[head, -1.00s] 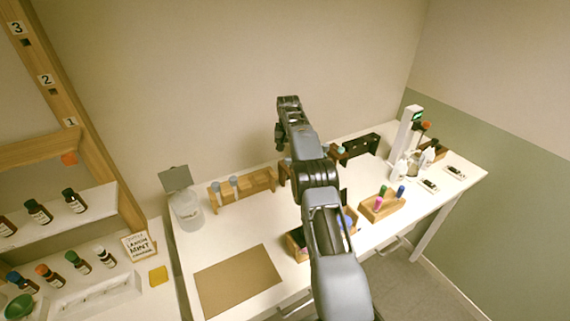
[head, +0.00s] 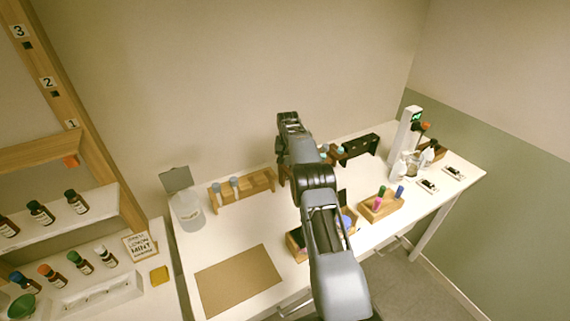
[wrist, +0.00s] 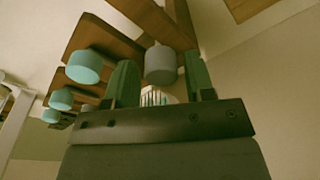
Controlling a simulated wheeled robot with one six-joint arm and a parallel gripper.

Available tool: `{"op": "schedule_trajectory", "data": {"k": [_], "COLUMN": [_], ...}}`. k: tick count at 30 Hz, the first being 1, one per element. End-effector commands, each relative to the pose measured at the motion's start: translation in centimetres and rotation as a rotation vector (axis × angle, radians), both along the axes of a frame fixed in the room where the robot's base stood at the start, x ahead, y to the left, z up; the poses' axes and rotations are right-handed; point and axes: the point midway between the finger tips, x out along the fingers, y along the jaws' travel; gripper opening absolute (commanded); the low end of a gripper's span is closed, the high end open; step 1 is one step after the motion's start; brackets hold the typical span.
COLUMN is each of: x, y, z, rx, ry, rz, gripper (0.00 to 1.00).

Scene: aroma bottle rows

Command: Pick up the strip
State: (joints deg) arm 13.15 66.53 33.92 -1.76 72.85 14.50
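My gripper (wrist: 159,64) shows in the wrist view with two green fingers apart. A grey round cap (wrist: 160,65) appears between or just beyond the fingertips; I cannot tell if either finger touches it. A small pale, ribbed thing (wrist: 157,97) shows low between the fingers, partly hidden by the gripper body; I cannot tell whether it is the strip. No strip can be made out for sure in either view. In the head view my arm hides the gripper's fingers.
Teal caps (wrist: 84,66) sit left of the fingers along a wooden rack. In the head view, a wooden rack (head: 258,181) stands left of my arm, a dark rack (head: 360,148) right. A block with coloured caps (head: 380,208) is in front. A brown mat (head: 238,281) lies bare.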

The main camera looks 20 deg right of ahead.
Motion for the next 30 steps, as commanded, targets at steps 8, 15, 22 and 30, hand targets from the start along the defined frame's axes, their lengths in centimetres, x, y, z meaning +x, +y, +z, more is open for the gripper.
{"op": "schedule_trajectory", "data": {"k": [8,15,22,30], "x": [0.0,0.0,-0.1,-0.3], "y": [0.0,0.0,0.0,0.0], "z": [0.0,0.1,0.4,3.8], "rx": [0.0,0.0,0.0,-0.002], "ry": [0.0,-0.001,-0.003,-0.005], "rz": [0.0,0.0,0.0,0.001], "gripper": [0.22,0.18,0.18,0.18]}}
